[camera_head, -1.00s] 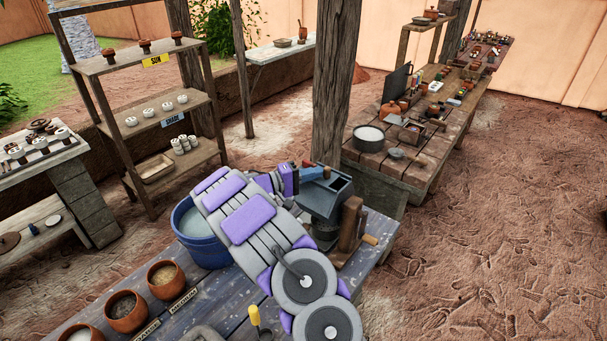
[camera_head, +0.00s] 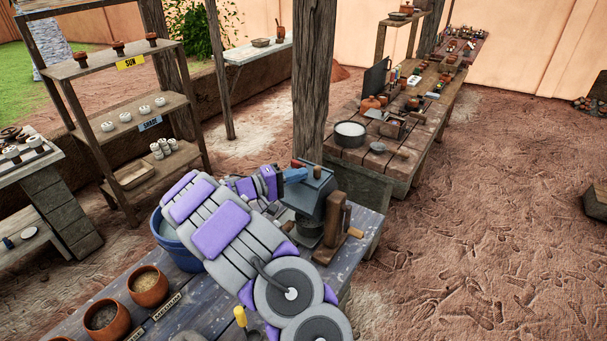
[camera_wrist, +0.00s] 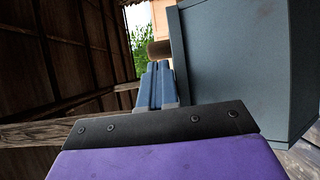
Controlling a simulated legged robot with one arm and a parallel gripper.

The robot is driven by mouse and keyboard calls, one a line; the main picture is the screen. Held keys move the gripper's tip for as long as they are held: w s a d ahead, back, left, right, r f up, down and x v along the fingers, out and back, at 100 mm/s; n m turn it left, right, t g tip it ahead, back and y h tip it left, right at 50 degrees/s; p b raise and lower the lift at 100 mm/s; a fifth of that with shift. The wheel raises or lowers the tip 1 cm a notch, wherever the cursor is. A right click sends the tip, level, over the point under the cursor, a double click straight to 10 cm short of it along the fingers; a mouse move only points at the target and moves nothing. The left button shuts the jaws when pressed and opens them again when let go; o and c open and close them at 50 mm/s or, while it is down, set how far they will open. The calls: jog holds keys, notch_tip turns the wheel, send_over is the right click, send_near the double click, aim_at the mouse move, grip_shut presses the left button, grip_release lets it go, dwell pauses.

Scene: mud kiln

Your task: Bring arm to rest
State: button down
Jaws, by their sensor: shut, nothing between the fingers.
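My arm, grey with purple pads, reaches forward over the blue-grey table (camera_head: 200,308) in the head view. My gripper (camera_head: 303,174) has blue fingers and is beside the upper part of a dark grey hand-cranked machine (camera_head: 311,194). In the wrist view my gripper (camera_wrist: 155,80) shows its two blue fingers close together with nothing between them. The machine's grey side (camera_wrist: 235,65) fills the right of that view, close beside the fingers. I cannot tell whether they touch it.
A blue bucket (camera_head: 166,240) stands left of my arm. Terracotta bowls (camera_head: 148,285) sit at the table's front left. A wooden post (camera_head: 312,80) rises behind the machine. A long workbench (camera_head: 379,160) stands beyond it. Open dirt floor (camera_head: 480,215) lies to the right.

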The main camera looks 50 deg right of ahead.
jog(key=v, duration=0.8)
jog(key=shift+b, duration=0.3)
jog(key=shift+d, duration=0.1)
jog(key=s+a+r+y, duration=0.3)
jog(key=s+a, duration=0.2)
jog(key=s, duration=0.2)
jog(key=s+a+r+y, duration=0.3)
jog(key=s+a+r, duration=0.15)
jog(key=s, duration=0.35)
jog(key=s+a+f+n+t+y, duration=0.2)
jog(key=s+a+y, duration=0.3)
jog(key=a, duration=0.8)
jog(key=s+a+f+n+t+y, duration=0.3)
jog(key=s+a+y, duration=0.2)
jog(key=s+a, duration=0.6)
jog(key=a, duration=0.3)
jog(key=shift+a+t, duration=0.3)
jog(key=shift+t, duration=0.1)
